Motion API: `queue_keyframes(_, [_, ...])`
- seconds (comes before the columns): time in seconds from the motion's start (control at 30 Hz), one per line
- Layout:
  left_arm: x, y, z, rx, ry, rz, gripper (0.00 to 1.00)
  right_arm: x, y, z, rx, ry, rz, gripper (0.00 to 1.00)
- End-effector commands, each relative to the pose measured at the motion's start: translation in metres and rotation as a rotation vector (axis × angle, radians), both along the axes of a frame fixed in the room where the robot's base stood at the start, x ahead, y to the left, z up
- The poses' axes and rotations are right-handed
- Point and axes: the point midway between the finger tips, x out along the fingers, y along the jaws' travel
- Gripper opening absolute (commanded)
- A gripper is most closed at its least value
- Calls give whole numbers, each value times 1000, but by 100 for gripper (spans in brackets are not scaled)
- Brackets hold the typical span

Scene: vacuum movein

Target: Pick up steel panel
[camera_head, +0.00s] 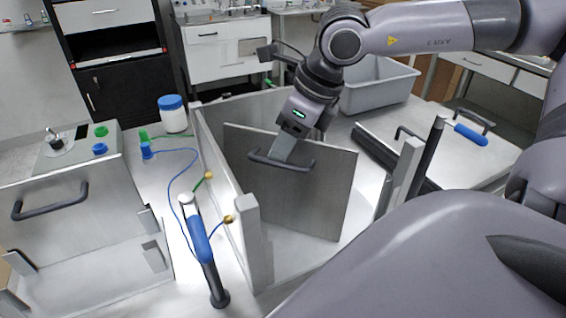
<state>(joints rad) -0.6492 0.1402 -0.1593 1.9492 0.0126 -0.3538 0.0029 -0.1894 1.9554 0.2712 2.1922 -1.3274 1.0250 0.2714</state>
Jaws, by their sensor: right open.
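A square steel panel (315,195) with a dark bar handle (270,163) stands upright, slightly tilted, inside a pale open-topped metal enclosure (222,165). My right gripper (284,152) reaches down from above, with its fingers right at the middle of that handle. The jaws are open, and the fingers overlap the handle in this view. I cannot tell whether they touch it. The lower edge of the panel is near the floor of the enclosure. My left gripper is not in view.
A blue-handled lever (199,240) stands in front of the enclosure. A box with a handle (50,203) is at left, beside a blue-lidded jar (173,115). A grey bin (375,85) sits behind, and another handled panel (425,150) lies at right.

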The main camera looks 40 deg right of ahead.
Motion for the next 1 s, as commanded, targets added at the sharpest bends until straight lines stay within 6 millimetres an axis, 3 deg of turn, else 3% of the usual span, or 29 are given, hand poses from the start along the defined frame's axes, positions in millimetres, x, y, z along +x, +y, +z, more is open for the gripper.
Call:
queue_keyframes(0.33, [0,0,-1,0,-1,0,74,0,0,0,-1,0,0,46])
queue_keyframes(0.37, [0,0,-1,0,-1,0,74,0,0,0,0,0,0,42])
queue_keyframes(0.5, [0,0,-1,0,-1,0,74,0,0,-1,-1,0,0,0])
queue_keyframes(1.0, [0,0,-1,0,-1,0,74,0,-1,-2,-4,5,-1,0])
